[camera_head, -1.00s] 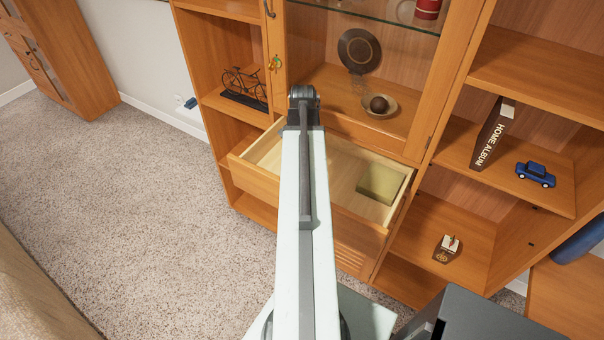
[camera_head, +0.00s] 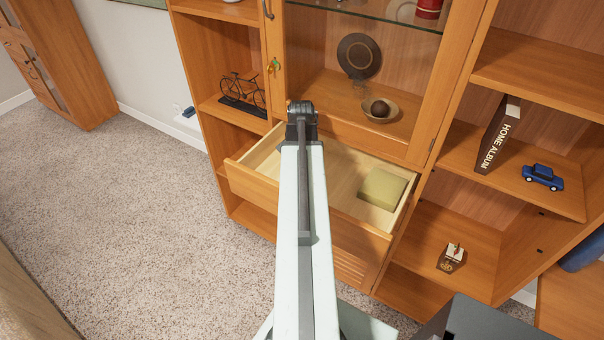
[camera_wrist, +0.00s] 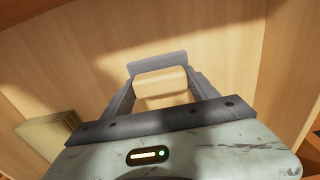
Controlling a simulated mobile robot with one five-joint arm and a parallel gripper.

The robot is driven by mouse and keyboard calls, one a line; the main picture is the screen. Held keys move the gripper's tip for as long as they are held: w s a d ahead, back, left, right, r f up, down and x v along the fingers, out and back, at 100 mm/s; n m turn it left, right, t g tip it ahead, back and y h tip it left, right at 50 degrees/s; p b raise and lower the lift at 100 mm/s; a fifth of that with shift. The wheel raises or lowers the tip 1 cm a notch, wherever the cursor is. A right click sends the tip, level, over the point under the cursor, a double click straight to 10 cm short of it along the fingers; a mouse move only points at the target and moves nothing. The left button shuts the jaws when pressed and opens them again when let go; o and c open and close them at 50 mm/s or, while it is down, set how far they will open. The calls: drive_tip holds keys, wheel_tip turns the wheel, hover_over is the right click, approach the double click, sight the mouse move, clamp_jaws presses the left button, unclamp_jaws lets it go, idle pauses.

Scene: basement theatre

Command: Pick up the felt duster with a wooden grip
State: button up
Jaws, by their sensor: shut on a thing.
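The felt duster shows in the wrist view as a pale wooden grip (camera_wrist: 160,82) with a grey band, likely its felt, just beyond it. My gripper (camera_wrist: 162,90) is shut on it, with one grey finger on each side. Pale wooden boards of the open drawer (camera_head: 343,175) lie behind it. In the head view my arm hides the gripper and the duster; the arm's end is over the left part of the drawer.
A yellow-green block (camera_head: 382,188) lies in the drawer's right part, also at left in the wrist view (camera_wrist: 45,132). Above the drawer is a cabinet shelf with a bowl (camera_head: 380,109) and a dark disc (camera_head: 359,56). Carpet (camera_head: 130,215) is clear at left.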

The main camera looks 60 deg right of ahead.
wheel_tip(320, 180, up, 10)
drive_tip(key=p, duration=1)
drive_tip(key=shift+r, duration=0.1)
drive_tip(key=o, duration=0.9)
drive_tip(key=c, duration=0.5)
drive_tip(key=shift+f, duration=0.25)
wheel_tip(320, 180, down, 4)
drive_tip(key=b, duration=0.5)
drive_tip(key=shift+f, duration=0.25)
drive_tip(key=shift+r, duration=0.25)
